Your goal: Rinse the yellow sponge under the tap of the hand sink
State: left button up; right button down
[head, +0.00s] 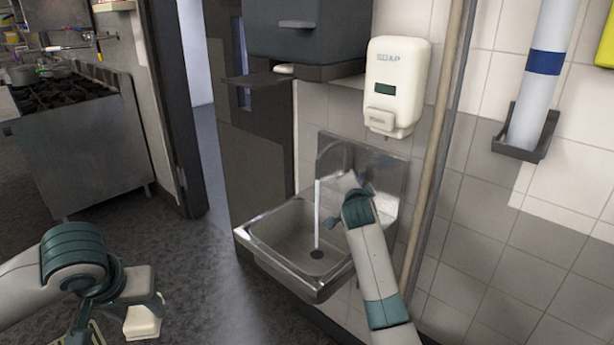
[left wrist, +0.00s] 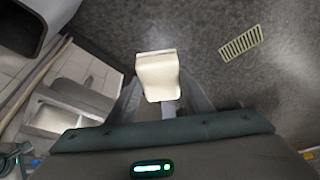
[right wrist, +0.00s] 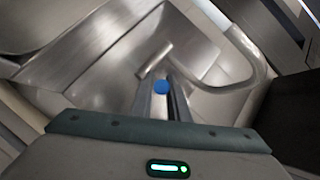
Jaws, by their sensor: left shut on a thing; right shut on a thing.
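The pale yellow sponge (head: 143,321) is at the lower left of the head view, and it fills the middle of the left wrist view (left wrist: 158,76). My left gripper (head: 141,300) is shut on it and holds it over the floor, left of and apart from the hand sink (head: 283,232). The tap (head: 331,146) arches over the basin, and a stream of water (head: 317,215) falls from it to the drain. My right gripper (right wrist: 163,88) is shut on a small blue-capped tap knob (right wrist: 161,87) by the back wall of the sink. In the head view my wrist mostly hides this grip.
A white soap dispenser (head: 397,85) hangs above the sink. A pale vertical pole (head: 437,150) stands right of it, and a cup holder (head: 525,132) is on the tiled wall. A dark cabinet (head: 260,150) is behind the sink. Open floor (head: 185,275) lies between sponge and sink.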

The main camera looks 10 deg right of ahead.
aim_at(140, 315)
pick_arm(q)
notch_tip(140, 315, up, 3)
jog(key=shift+f+p, duration=0.15)
jog(key=shift+p, duration=0.9)
pick_arm(e)
jog(key=shift+s+d+n+y, duration=0.3)
jog(key=shift+n+y, duration=0.4)
jog(key=shift+y, duration=0.2)
pick_arm(q)
jog(key=shift+r+p, duration=0.35)
pick_arm(e)
jog(key=shift+d+n+t+y, duration=0.2)
jog(key=shift+n+t+y, duration=0.1)
jog(key=shift+y, duration=0.2)
pick_arm(q)
jog(key=shift+a, duration=0.1)
pick_arm(e)
jog(key=shift+f, duration=0.1)
jog(key=c, duration=1.9)
grip_release()
jog(key=shift+o, duration=0.9)
jog(key=shift+s+d, duration=0.1)
pick_arm(q)
jog(key=shift+f, duration=0.1)
pick_arm(e)
jog(key=shift+s, duration=0.15)
